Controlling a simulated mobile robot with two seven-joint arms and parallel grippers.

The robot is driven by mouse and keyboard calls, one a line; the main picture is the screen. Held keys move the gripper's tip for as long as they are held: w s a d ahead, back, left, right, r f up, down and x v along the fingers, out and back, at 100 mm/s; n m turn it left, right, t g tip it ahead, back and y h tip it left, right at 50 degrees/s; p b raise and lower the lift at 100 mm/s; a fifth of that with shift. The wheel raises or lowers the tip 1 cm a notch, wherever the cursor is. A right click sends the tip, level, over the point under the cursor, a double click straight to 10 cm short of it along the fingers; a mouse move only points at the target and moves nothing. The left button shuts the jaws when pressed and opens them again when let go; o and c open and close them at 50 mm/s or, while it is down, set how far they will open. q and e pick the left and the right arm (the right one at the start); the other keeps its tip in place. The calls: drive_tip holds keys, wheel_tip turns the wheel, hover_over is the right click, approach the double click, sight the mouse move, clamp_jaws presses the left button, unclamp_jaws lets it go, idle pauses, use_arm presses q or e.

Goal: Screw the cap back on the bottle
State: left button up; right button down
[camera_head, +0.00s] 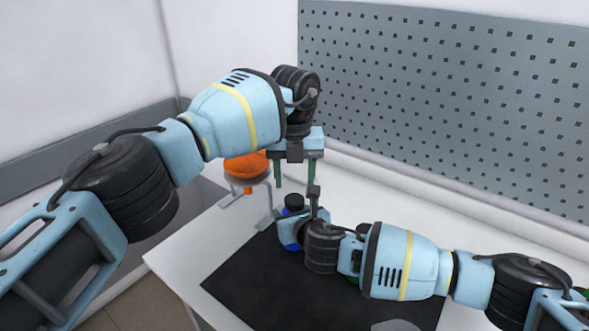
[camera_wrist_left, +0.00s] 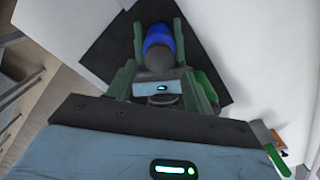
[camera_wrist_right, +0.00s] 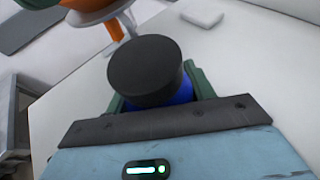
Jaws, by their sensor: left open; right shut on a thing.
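A blue bottle (camera_head: 294,247) stands on the black mat (camera_head: 250,285), partly hidden by my right gripper. A black cap (camera_head: 294,201) is on its top; it also shows in the right wrist view (camera_wrist_right: 145,70). How tightly it sits, I cannot tell. My right gripper (camera_wrist_right: 160,92) is shut on the bottle's blue body below the cap. My left gripper (camera_head: 295,186) is open and points down, its green fingers above and around the line of the cap, not touching it. The left wrist view looks down on the cap (camera_wrist_left: 160,57) and the blue bottle (camera_wrist_left: 158,36).
An orange rounded object (camera_head: 245,166) on a small stand is left of the bottle, near my left gripper. A grey perforated wall panel (camera_head: 450,90) rises behind the white table (camera_head: 185,250). A small white block (camera_wrist_right: 201,14) lies on the table. The left mat area is clear.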

sight(294, 199)
use_arm(q)
wheel_tip(294, 199, up, 2)
drive_tip(key=n, duration=0.5)
drive_tip(key=shift+n, duration=0.4)
drive_tip(key=n, duration=0.2)
drive_tip(key=r+n, duration=0.1)
drive_tip(key=n, duration=0.1)
drive_tip(key=shift+s+r+n, duration=0.1)
drive_tip(key=shift+r+n, duration=0.1)
drive_tip(key=shift+n, duration=0.1)
drive_tip(key=shift+f, duration=4)
drive_tip(key=shift+c, duration=0.4)
drive_tip(key=c, duration=0.8)
drive_tip(key=m, duration=1.3)
